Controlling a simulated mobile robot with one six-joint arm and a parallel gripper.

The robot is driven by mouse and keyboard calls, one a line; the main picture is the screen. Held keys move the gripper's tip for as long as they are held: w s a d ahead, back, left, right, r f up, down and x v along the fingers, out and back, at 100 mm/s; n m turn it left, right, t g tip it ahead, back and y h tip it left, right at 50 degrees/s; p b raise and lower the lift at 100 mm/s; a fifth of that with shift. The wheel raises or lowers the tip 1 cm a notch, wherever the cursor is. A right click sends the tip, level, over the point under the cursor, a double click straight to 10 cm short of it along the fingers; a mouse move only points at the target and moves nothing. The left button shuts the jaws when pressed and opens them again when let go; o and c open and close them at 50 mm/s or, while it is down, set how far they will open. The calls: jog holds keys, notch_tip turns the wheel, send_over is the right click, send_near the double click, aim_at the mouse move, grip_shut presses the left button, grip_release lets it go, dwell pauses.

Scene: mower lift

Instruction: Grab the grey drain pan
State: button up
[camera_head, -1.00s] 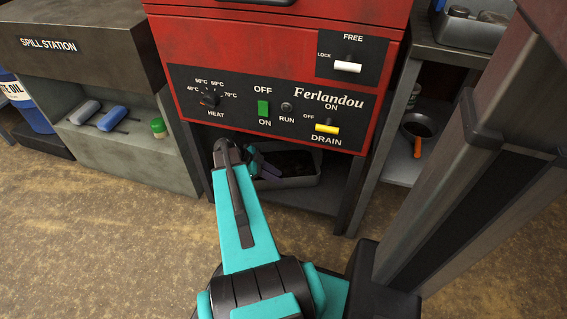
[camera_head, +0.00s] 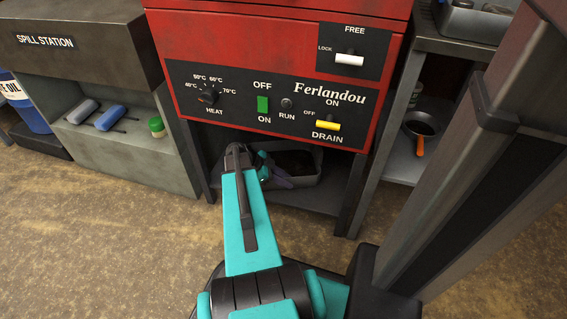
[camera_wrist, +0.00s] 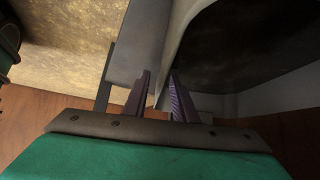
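The grey drain pan (camera_head: 306,181) sits on the low shelf under the red machine, with dark content inside. In the wrist view its pale rim and wall (camera_wrist: 179,35) run down toward my fingers, with the dark inside to the right. My gripper (camera_wrist: 160,98) is open, with one finger on each side of the line of the pan's wall. I cannot tell whether either finger touches it. In the head view my gripper (camera_head: 279,181) is at the pan's left end, partly hidden by my arm.
The red machine's panel (camera_head: 270,105) overhangs the shelf, and its dark legs flank the opening. A spill station (camera_head: 110,140) stands at the left. A side cabinet at the right holds a dark pan with an orange handle (camera_head: 420,147). Open floor lies in front.

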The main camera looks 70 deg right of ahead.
jog(key=shift+c, duration=0.4)
grip_shut()
dwell(1.2)
